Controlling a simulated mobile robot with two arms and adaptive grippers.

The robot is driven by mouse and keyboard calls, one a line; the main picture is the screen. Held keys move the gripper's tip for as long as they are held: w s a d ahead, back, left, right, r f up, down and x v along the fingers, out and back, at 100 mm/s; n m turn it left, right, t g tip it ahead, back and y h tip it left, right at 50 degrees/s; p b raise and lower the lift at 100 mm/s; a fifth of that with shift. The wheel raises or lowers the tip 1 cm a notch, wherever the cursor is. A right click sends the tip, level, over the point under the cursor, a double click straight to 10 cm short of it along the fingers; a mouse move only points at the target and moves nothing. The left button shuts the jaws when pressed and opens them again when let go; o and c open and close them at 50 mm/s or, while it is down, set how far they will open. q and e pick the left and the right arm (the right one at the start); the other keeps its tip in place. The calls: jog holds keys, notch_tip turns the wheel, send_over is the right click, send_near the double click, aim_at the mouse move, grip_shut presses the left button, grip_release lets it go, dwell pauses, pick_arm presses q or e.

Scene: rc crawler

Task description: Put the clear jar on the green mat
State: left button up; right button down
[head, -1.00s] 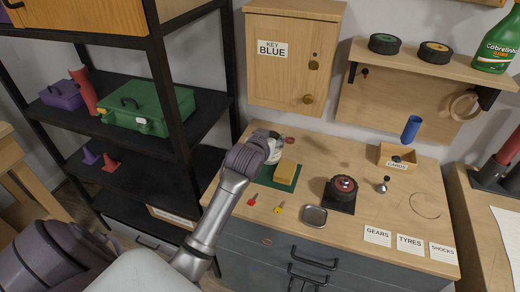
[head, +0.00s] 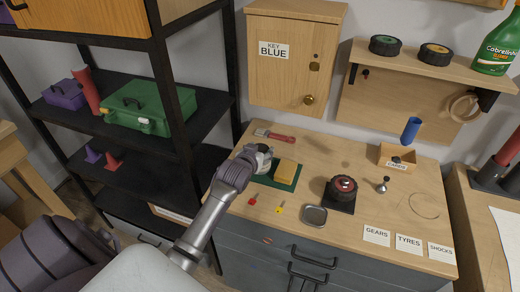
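The green mat (head: 291,184) lies on the workbench with a yellow block (head: 285,167) on it. My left gripper (head: 262,158) is low over the bench at the mat's left back edge, beside the yellow block. Its fingers are small and partly hidden by my wrist, so I cannot tell whether they are open or hold something. I cannot make out the clear jar; it may be hidden at the gripper. My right gripper is not in view.
A red-handled tool (head: 275,136) lies behind the gripper. Red (head: 252,201) and yellow (head: 280,208) keys, a metal dish (head: 314,216) and a wheel on a black stand (head: 342,193) are in front and to the right. The black shelf (head: 190,130) stands close on the left.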

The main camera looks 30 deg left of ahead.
pick_arm(q)
jog(key=o, duration=0.5)
jog(key=shift+c, duration=0.2)
jog(key=shift+r, duration=0.15)
jog(key=v, duration=1.2)
jog(key=shift+b, duration=0.35)
